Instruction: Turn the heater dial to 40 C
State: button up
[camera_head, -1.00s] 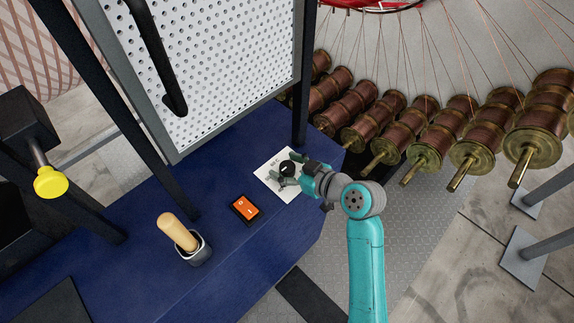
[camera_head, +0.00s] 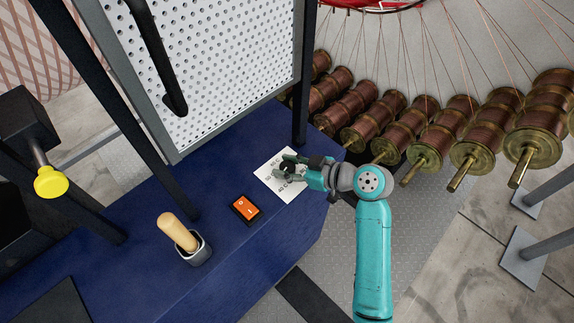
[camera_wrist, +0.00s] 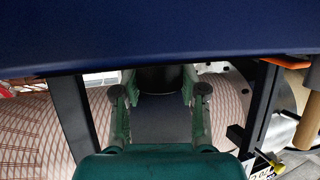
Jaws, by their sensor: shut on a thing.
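The heater dial (camera_head: 287,168) is a small black knob on a white label card (camera_head: 265,173) on the blue cabinet top. Printed temperature marks show along the card's left and lower edges, small and blurred. My gripper (camera_head: 286,166) reaches in from the right, its fingers on either side of the dial, shut on it. In the wrist view the fingers (camera_wrist: 160,88) stand left and right of the dark dial (camera_wrist: 158,78). The fingers cover part of the dial in the head view, and I cannot tell where its pointer stands.
An orange rocker switch (camera_head: 245,208) and a wooden-handled lever (camera_head: 179,233) sit on the blue cabinet (camera_head: 150,285) to the left. A black post (camera_head: 302,100) and white perforated panel (camera_head: 225,60) stand behind. Several copper spools (camera_head: 430,140) are at the right.

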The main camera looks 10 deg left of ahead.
jog(key=shift+n+g+y, duration=0.4)
jog(key=shift+n+g, duration=1.2)
jog(key=shift+g, duration=0.2)
jog(key=o, duration=1.2)
jog(key=shift+c, duration=0.2)
jog(key=shift+d, duration=0.1)
jog(key=w+v, duration=0.1)
jog(key=v, duration=1)
jog(key=shift+s+d+r, duration=0.15)
jog(key=shift+s+d, duration=0.25)
jog(key=shift+d, duration=0.1)
